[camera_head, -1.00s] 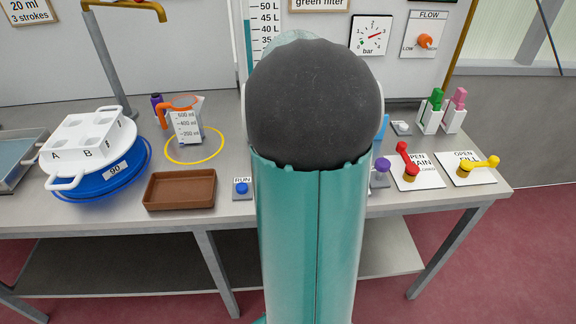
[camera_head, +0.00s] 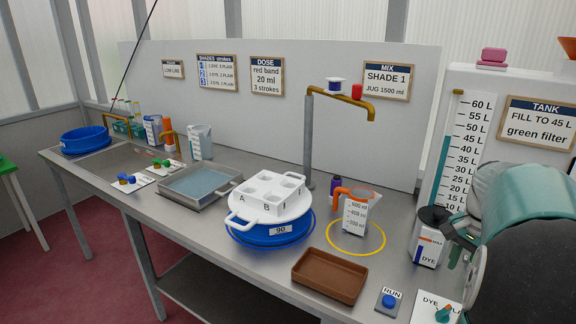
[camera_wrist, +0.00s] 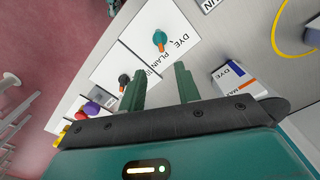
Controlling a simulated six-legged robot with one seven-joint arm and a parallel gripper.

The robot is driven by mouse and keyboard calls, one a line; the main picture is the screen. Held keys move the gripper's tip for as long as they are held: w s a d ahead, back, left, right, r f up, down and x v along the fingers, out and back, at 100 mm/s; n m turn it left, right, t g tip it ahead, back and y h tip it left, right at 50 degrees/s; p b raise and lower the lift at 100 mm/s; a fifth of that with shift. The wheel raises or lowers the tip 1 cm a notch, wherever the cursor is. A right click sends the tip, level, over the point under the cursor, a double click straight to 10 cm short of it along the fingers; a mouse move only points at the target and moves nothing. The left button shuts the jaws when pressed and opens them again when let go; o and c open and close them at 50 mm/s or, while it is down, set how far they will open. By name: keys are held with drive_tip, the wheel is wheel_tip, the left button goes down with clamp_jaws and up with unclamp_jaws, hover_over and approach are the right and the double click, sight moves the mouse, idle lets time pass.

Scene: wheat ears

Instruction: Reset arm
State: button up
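My gripper (camera_wrist: 160,85) shows in the wrist view with its two green fingers apart and nothing between them. The arm hides part of the tank (camera_head: 505,85) and the bench's right end.
A dye container (camera_head: 429,236) stands close beside my arm. The orange-handled jug (camera_head: 357,212), brown tray (camera_head: 330,274), blue tub with white rack (camera_head: 268,215), tall tap (camera_head: 309,140) and metal basin (camera_head: 197,184) are on the bench.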

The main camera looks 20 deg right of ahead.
drive_tip(key=w+a+r+n+t, duration=0.15)
drive_tip(key=a+n, duration=0.35)
drive_tip(key=a, duration=0.8)
drive_tip(key=a+r+n+t, duration=0.2)
drive_tip(key=a+n, duration=0.3)
drive_tip(key=a, duration=0.8)
drive_tip(key=s+a+f+n+t, duration=0.1)
drive_tip(key=s+a+n, duration=0.3)
drive_tip(key=a, duration=0.6)
drive_tip(key=shift+s+f+n+t, duration=0.2)
drive_tip(key=shift+n+t, duration=0.35)
drive_tip(key=shift+n, duration=0.45)
drive_tip(key=shift+d, duration=0.2)
